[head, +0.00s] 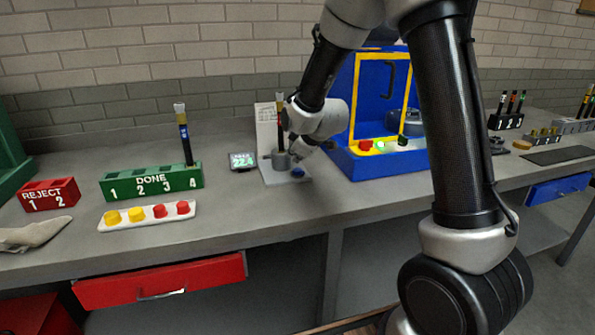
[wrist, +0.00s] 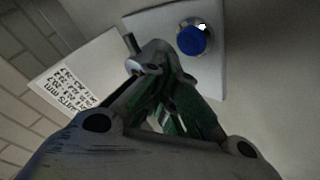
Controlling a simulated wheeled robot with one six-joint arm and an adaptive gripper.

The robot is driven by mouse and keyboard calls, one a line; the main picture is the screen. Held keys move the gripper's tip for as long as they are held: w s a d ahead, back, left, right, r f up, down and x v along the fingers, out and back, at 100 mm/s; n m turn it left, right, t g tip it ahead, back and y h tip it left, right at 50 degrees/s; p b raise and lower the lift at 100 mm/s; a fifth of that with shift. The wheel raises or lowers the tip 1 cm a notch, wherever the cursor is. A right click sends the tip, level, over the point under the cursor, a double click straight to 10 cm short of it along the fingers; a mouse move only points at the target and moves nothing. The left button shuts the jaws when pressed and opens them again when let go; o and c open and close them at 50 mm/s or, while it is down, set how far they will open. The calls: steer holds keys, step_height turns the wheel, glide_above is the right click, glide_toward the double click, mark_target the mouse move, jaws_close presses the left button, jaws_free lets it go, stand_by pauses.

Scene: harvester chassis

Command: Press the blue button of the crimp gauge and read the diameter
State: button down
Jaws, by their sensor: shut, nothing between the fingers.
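The crimp gauge (head: 285,178) has a light base plate with a grey holder, in which a dark tube (head: 281,130) stands upright. Its blue button (head: 298,172) is at the front right of the plate, and a small display (head: 243,161) beside it appears to read 22.4. My gripper (head: 298,153) is shut and empty, close above the gauge and partly hiding it. In the wrist view the blue button (wrist: 192,40) is in plain sight, to the right of my closed fingertips (wrist: 150,62). The fingertips look apart from the button.
A blue machine with a yellow frame (head: 352,100) stands close on the right. A green DONE rack (head: 150,182) holding one tube and a white strip of caps (head: 128,224) lie to the left. A printed card (head: 266,125) stands behind the gauge. The front bench is clear.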

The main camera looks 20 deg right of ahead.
mark_target(295, 171)
steer(key=shift+r, duration=2)
steer(key=shift+s+f+m, duration=0.2)
steer(key=shift+f+m, duration=0.05)
steer(key=shift+m, duration=0.15)
steer(key=s+f+g, duration=0.1)
steer(key=s+f+m+g, duration=0.1)
steer(key=s, duration=0.1)
steer(key=s+f+m+g, duration=0.1)
steer(key=s, duration=0.1)
steer(key=shift+a+f, duration=0.1)
steer(key=shift+f, duration=0.25)
steer(key=s+m, duration=0.1)
steer(key=s, duration=0.1)
steer(key=s+d+g, duration=0.1)
steer(key=s, duration=0.2)
steer(key=s+m+g, duration=0.1)
steer(key=s, duration=0.2)
steer(key=shift+d+r+m, duration=0.3)
steer(key=shift+d, duration=0.05)
steer(key=s+d+r+m+h, duration=0.1)
steer(key=s+d+r+m, duration=0.2)
steer(key=s, duration=0.9)
steer(key=s+d+r+m, duration=0.2)
steer(key=s+d+r, duration=0.6)
steer(key=s+r, duration=0.2)
steer(key=shift+s+d+m+h, duration=0.15)
steer(key=shift+s+m+h, duration=0.25)
steer(key=shift+s, duration=0.85)
